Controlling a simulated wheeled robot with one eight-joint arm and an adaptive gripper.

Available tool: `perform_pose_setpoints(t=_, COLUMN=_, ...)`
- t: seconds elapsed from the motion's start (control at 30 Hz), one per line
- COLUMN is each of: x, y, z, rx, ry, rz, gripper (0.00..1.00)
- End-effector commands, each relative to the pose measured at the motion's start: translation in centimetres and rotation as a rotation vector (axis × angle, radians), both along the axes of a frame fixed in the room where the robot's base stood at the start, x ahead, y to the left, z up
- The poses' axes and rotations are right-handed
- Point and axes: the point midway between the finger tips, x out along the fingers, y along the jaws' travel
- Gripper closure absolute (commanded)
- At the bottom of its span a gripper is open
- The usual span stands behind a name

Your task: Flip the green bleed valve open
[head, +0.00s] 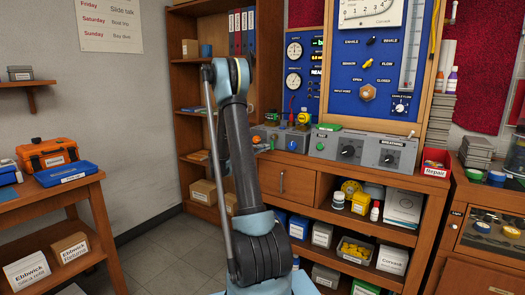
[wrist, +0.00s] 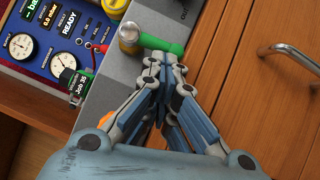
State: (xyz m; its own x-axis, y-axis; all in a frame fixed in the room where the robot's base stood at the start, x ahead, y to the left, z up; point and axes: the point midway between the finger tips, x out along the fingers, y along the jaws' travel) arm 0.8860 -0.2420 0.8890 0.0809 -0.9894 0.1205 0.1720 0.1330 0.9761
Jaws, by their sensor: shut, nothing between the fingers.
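The green bleed valve lever (wrist: 165,47) shows in the wrist view at top centre. It runs rightward from a brass-yellow fitting (wrist: 128,38) on the edge of a grey unit and ends over the wooden drawer front. My gripper (wrist: 160,62) is shut and empty, with its fingertips close by the lever. The fingertips overlap the lever's lower edge in the picture; I cannot tell whether they touch it. In the head view my arm hides the gripper, and I cannot make out the lever there.
The blue gauge panel (wrist: 50,40) is at the wrist view's upper left, with a red hooked part (wrist: 101,47) and a green-labelled item (wrist: 82,84) before it. A metal drawer handle (wrist: 295,55) sticks out at right. In the head view, a grey knobbed unit (head: 362,150) stands on the bench.

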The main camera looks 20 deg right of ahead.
Motion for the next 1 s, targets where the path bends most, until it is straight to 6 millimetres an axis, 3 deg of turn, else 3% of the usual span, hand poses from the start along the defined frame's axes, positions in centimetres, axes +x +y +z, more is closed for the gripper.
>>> perform_pose_setpoints(t=0.3, x=-0.3, y=-0.4, z=-0.6, rx=-0.100, ry=0.128, rz=0.001, gripper=1.00)
perform_pose_setpoints(t=1.0, x=-1.2, y=-0.9, z=-1.0, rx=-0.098, ry=0.127, rz=0.004, gripper=1.00)
